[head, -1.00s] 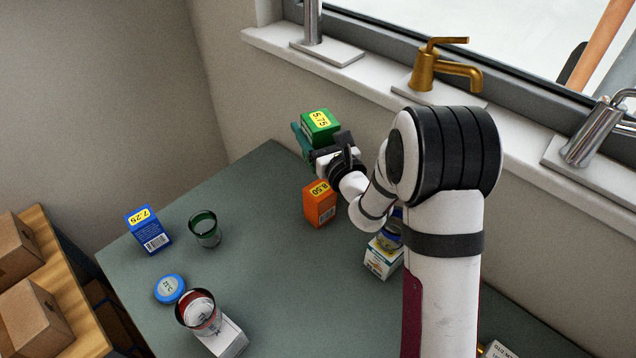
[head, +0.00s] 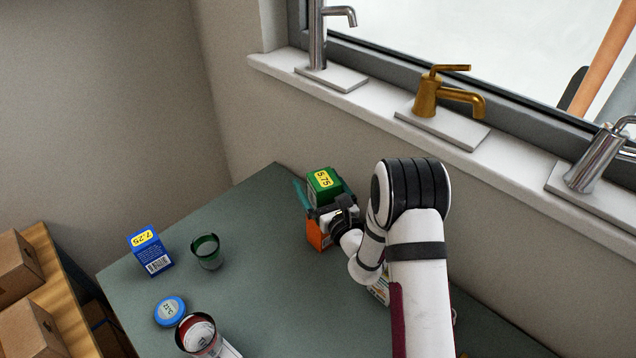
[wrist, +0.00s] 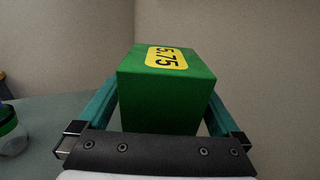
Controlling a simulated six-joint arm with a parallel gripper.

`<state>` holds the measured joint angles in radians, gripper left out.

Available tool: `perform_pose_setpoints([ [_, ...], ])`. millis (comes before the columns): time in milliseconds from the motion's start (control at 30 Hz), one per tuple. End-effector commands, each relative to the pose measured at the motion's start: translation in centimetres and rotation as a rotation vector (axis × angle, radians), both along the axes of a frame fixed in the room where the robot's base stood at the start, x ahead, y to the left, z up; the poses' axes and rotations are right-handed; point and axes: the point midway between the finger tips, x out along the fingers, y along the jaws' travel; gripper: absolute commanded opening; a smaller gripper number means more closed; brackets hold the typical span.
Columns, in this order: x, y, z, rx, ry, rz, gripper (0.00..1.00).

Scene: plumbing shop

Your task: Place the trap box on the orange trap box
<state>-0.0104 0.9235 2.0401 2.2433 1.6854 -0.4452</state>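A green trap box (head: 322,187) with a yellow 5.75 label is between the fingers of my gripper (head: 318,198). In the wrist view the green box (wrist: 165,95) fills the space between the two teal fingers, and my gripper (wrist: 163,112) is shut on it. The orange trap box (head: 318,234) stands on the table directly below, partly hidden by my gripper. The green box appears over the orange box; whether they touch cannot be told.
A blue box (head: 150,250) and a green-rimmed cup (head: 207,252) stand to the left on the grey-green table (head: 250,300). A blue-lidded tin (head: 170,311) and a red-rimmed cup (head: 198,336) are nearer the front. The window sill (head: 400,110) with taps runs behind.

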Motion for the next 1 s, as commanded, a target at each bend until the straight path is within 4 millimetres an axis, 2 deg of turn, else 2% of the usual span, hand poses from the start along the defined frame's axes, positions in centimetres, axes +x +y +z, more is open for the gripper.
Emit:
perform_pose_setpoints([
  [200, -0.3, -0.1, 0.2, 0.001, 0.001, -0.001, 1.00],
  [433, -4.9, -2.1, 0.2, 0.002, 0.004, -0.002, 1.00],
  [567, -6.6, -2.7, 0.2, 0.000, 0.002, -0.001, 1.00],
  [1000, -6.9, -2.9, 0.2, 0.000, 0.000, 0.000, 1.00],
])
